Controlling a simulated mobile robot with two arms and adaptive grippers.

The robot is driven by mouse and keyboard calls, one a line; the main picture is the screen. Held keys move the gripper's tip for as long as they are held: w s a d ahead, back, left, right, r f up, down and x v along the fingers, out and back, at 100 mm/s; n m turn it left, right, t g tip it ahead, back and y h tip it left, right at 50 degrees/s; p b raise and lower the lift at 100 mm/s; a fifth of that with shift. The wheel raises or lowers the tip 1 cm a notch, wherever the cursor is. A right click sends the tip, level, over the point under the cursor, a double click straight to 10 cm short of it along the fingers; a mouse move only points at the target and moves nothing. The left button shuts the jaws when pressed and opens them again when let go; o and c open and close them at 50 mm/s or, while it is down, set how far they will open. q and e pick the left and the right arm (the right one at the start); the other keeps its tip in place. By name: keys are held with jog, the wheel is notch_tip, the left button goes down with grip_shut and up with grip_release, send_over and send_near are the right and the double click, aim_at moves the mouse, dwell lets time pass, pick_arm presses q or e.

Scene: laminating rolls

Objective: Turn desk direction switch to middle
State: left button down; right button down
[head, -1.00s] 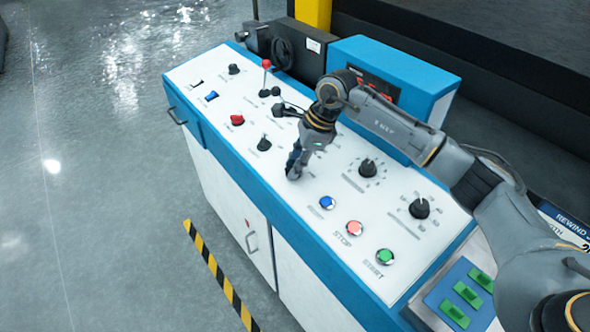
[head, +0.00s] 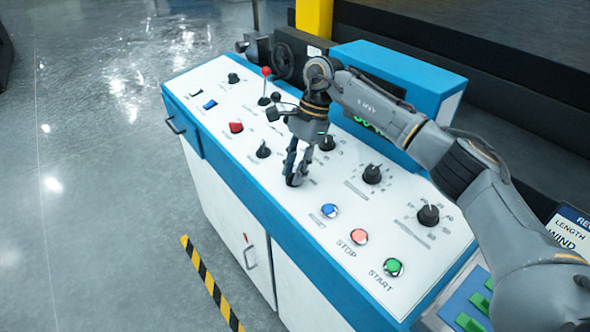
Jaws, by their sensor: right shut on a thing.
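The desk is a sloped white control panel with a blue rim (head: 240,182). My right gripper (head: 294,180) points down onto the panel, between a black rotary switch (head: 263,151) and the blue button (head: 330,210). Its fingers are shut on a small switch at the panel surface. The fingers hide that switch, so I cannot read its position. Labels near the switches are too small to read, so I cannot confirm which is the direction switch. My left gripper is out of view.
A red switch (head: 236,127) and a red-topped lever (head: 265,85) stand left of my gripper. Black dials (head: 372,174) (head: 428,215) and red (head: 359,237) and green (head: 393,267) buttons lie to the right. A blue display box (head: 410,80) stands behind.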

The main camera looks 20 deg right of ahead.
jog(key=shift+r, duration=0.1)
jog(key=c, duration=1.4)
grip_release()
jog(key=v, duration=1.2)
jog(key=shift+a, duration=0.1)
